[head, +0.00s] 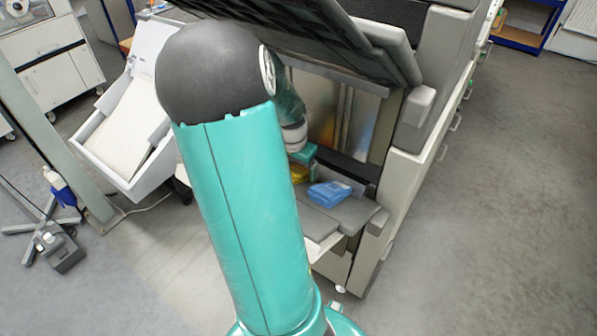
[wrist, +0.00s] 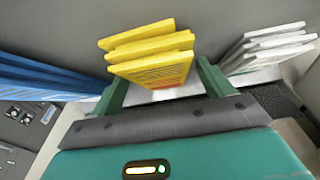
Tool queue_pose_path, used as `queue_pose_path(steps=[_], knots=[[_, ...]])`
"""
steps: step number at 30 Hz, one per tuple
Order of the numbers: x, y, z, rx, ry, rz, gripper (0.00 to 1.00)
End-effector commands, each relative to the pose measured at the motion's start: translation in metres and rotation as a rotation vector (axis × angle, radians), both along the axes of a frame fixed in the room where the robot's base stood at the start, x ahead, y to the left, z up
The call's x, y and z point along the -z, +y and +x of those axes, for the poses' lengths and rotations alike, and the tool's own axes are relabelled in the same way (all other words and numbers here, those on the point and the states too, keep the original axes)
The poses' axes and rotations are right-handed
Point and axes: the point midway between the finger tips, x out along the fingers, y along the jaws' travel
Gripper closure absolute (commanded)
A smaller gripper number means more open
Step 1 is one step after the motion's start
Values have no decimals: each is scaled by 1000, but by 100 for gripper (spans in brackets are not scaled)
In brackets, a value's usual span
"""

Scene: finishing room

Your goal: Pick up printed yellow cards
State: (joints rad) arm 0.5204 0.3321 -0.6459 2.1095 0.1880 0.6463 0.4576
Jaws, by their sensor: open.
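The printed yellow cards (wrist: 148,52) are a small stack with several layers, in the middle of the wrist view. My gripper (wrist: 162,80) is open, with one green finger to the left of the yellow stack and one to the right. The near end of the stack appears to lie between the fingertips; I cannot tell whether they touch it. In the head view a bit of the yellow cards (head: 299,173) shows below my gripper (head: 304,156), on the grey tray of the machine. My arm hides part of that tray.
Blue cards (wrist: 50,82) lie left of the yellow stack and white cards (wrist: 268,48) lie right of it. The blue cards (head: 331,193) also show in the head view. The machine's raised cover (head: 290,30) and side wall (head: 405,175) stand close around my arm.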

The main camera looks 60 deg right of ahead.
Motion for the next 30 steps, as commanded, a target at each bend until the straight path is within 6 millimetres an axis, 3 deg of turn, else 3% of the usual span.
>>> queue_pose_path(steps=[6,14,23,30], knots=[[3,-1,0,0,0,1,22],[3,-2,0,0,0,0,73],[1,-2,0,0,-1,-1,73],[-21,-3,1,-2,-3,-4,73]])
